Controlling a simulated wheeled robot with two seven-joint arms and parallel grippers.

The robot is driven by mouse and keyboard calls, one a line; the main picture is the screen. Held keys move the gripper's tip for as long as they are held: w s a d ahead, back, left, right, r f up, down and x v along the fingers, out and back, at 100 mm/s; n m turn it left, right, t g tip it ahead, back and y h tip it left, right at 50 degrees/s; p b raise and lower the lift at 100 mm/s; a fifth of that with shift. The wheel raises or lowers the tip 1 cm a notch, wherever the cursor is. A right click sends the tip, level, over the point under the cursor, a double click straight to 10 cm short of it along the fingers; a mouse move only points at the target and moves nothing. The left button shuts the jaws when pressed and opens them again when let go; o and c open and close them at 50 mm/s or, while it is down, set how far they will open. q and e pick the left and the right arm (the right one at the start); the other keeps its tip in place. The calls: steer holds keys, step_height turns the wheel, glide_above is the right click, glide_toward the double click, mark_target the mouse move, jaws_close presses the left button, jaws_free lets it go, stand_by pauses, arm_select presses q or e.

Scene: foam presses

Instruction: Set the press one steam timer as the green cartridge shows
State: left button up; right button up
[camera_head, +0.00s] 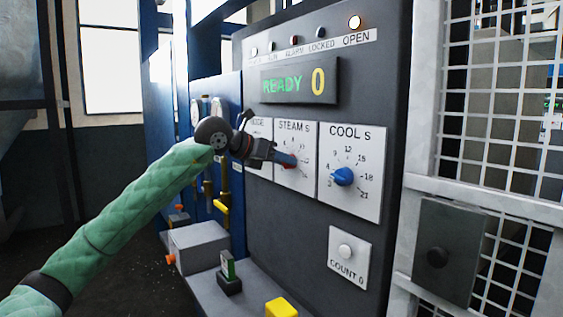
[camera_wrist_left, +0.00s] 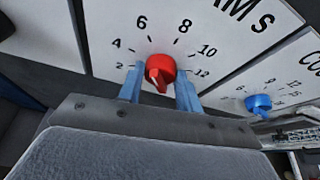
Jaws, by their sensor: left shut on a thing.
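The STEAM S dial plate (camera_head: 294,138) is on the dark press panel, marked 2 to 12 in the left wrist view. Its red knob (camera_wrist_left: 161,70) sits between the two blue fingers of my left gripper (camera_wrist_left: 160,85), which is shut on it. The knob's pale mark points down, slightly left, in that view. In the head view my left gripper (camera_head: 287,160) mostly covers the knob. A small green cartridge (camera_head: 228,265) with a pale face stands in a black holder on the ledge; its marking is too small to read. My right gripper is not in view.
The display (camera_head: 300,82) reads READY 0, and the OPEN lamp (camera_head: 355,22) glows. The COOL S dial with a blue knob (camera_head: 343,177) is right of STEAM S. A COUNT 0 button (camera_head: 345,251) is below. A yellow block (camera_head: 281,308) and grey box (camera_head: 199,248) are on the ledge.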

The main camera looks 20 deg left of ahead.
arm_select(q)
steer(key=shift+f, duration=0.15)
steer(key=o, duration=1)
steer(key=b+v, duration=0.2)
steer(key=v, duration=0.5)
steer(key=shift+s+a+r, duration=0.25)
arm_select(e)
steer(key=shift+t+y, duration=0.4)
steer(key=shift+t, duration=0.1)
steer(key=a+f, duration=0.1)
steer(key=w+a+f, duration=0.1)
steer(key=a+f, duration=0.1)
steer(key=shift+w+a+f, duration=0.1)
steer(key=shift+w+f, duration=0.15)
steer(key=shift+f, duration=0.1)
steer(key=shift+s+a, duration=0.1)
